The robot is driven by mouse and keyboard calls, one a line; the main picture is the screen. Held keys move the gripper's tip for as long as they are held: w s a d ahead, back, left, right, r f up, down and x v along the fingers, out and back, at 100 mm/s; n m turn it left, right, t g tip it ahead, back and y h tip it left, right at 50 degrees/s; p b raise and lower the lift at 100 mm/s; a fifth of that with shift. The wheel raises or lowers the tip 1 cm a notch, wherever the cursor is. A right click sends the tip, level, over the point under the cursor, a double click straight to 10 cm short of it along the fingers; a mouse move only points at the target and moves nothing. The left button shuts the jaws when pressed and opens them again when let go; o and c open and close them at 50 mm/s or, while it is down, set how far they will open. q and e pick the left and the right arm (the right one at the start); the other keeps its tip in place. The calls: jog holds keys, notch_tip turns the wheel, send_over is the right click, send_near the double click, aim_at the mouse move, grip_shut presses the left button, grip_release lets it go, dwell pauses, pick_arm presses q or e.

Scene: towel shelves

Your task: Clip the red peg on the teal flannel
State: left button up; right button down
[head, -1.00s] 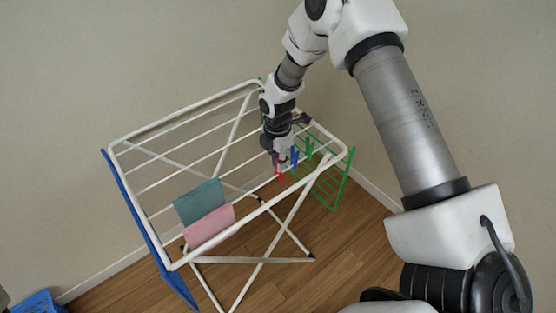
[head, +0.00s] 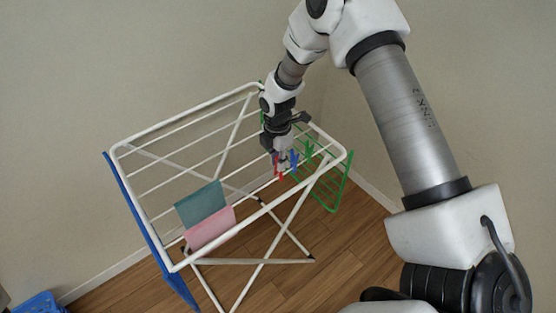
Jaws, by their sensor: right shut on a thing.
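The teal flannel (head: 201,204) hangs over a rail at the near left part of the white drying rack (head: 148,217). The red peg (head: 276,164) is on the right part of the rack, at the fingertips of my right gripper (head: 283,161). That gripper points down and is shut on the red peg; the fingers are small and partly hidden, so the exact grip is hard to see. A blue peg (head: 294,159) and a green peg (head: 308,148) are just to the right. My left gripper is not in view.
A pink flannel (head: 210,230) hangs right beside the teal one, nearer me. A blue panel (head: 140,220) is on the rack's left side and a green wire frame (head: 330,186) on its right. A blue basket (head: 40,303) stands at the lower left.

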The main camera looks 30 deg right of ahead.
jog(key=shift+r+p, duration=1.95)
jog(key=shift+r, duration=0.7)
